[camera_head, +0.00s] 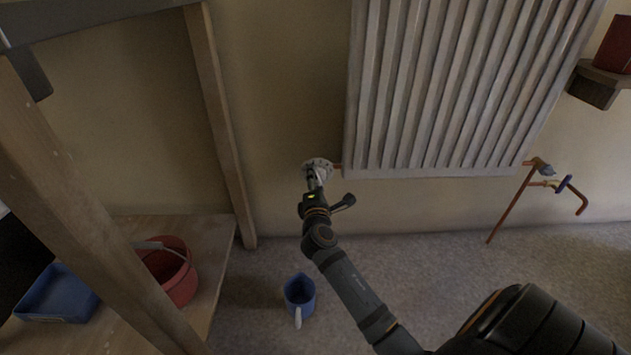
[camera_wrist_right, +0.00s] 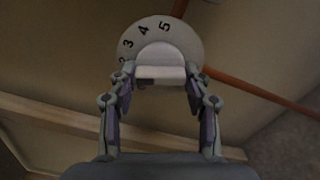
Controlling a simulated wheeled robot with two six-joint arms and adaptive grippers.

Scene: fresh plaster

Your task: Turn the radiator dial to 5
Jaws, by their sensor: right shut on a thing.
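The radiator dial (camera_head: 311,163) is a pale round disc on the wall at the lower left corner of the white radiator (camera_head: 440,90). In the right wrist view the dial (camera_wrist_right: 187,35) shows the numbers 3, 4 and 5 on its rim, 5 near the top, with a partly hidden mark below 3. A raised white grip (camera_wrist_right: 160,74) stands out from it. My right gripper (camera_head: 316,180) is shut on this grip, one finger on each side, also in the right wrist view (camera_wrist_right: 160,82). No pointer mark is readable. My left gripper is not in view.
Copper pipes with a valve (camera_head: 541,167) stand right of the radiator. A wall shelf (camera_head: 595,84) is at right.

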